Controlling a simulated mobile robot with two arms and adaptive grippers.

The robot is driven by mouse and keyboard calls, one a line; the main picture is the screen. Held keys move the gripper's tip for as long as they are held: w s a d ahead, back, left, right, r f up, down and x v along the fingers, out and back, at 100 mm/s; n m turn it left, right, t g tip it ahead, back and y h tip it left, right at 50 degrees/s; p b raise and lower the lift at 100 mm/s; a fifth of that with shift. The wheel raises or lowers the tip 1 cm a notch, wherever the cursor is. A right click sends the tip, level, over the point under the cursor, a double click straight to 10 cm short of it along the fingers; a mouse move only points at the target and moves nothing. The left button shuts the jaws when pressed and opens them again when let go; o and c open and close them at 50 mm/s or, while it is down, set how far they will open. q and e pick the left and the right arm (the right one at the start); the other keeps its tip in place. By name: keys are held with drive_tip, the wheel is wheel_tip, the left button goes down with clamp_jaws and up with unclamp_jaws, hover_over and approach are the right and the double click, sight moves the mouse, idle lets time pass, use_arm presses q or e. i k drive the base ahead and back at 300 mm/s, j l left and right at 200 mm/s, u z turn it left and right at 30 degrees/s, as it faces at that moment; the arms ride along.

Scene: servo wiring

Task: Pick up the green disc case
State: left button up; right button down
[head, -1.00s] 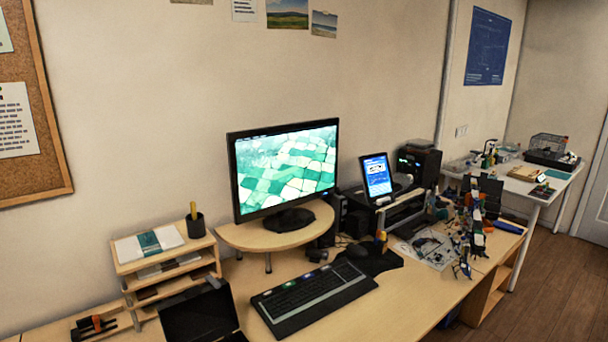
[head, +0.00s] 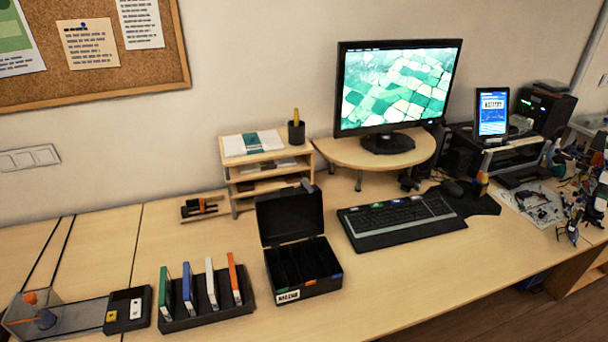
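The green disc case (head: 165,293) stands upright at the left end of a black rack (head: 207,321) near the front of the desk. Blue (head: 188,288), white (head: 211,283) and orange (head: 234,278) cases stand beside it in the same rack, with gaps between them. Neither of my grippers shows in the head view.
An open black box (head: 303,266) with slots stands right of the rack. A small black box (head: 127,309) and a clear container (head: 40,318) lie to its left. The keyboard (head: 402,221) and monitor (head: 395,95) are further right. Bare desk lies behind the rack.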

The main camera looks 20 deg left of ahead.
sight(166, 303)
drive_tip(key=l+u, duration=0.1)
drive_tip(key=u, duration=0.35)
drive_tip(key=k+l+u, duration=0.1)
drive_tip(key=u, duration=0.3)
drive_tip(key=k+l+u, duration=0.1)
drive_tip(key=u, duration=0.35)
drive_tip(key=k+u, duration=0.1)
drive_tip(key=u, duration=0.35)
drive_tip(key=i+j, duration=0.1)
drive_tip(key=j, duration=0.25)
drive_tip(key=i+j, duration=0.15)
drive_tip(key=j, duration=0.15)
drive_tip(key=i+j, duration=0.1)
drive_tip(key=j, duration=0.25)
